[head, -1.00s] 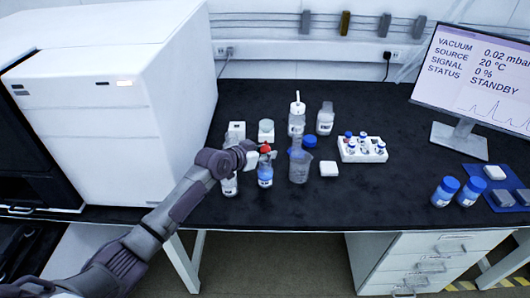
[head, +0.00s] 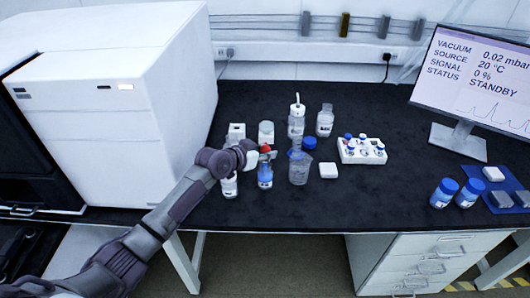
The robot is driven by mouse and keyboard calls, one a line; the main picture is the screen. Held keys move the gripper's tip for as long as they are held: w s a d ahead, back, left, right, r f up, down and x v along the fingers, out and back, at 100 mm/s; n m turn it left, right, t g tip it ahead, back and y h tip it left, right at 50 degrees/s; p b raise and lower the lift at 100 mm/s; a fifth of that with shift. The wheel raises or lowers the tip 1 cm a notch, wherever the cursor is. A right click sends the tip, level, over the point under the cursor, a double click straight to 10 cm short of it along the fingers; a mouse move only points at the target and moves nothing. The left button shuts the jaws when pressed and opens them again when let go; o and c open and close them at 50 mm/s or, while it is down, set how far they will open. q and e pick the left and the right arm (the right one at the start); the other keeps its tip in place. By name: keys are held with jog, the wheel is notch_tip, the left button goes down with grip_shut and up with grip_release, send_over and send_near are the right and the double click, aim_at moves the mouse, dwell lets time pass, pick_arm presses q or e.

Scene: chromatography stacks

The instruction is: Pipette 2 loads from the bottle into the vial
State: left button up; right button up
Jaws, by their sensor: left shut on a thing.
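My left gripper (head: 256,156) is shut on a small red-topped thing (head: 265,148), which looks like the pipette's bulb. It is right above a small bottle with blue on it (head: 265,177), standing near the front of the black bench. The pipette's lower part is hidden, so I cannot tell how deep it sits in the bottle. Another small, clear bottle with a white label (head: 229,187) stands just left of the blue one, partly behind my gripper. My right gripper is not in view.
A clear beaker-like vessel (head: 299,170) stands close to the right, with a blue cap (head: 309,143) behind it. A wash bottle (head: 297,118) and a clear jar (head: 325,121) stand farther back. A white block (head: 328,170) lies nearby.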

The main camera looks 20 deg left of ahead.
pick_arm(q)
jog(key=shift+r+p, duration=4.8)
jog(key=shift+r, duration=1)
jog(key=shift+f, duration=0.1)
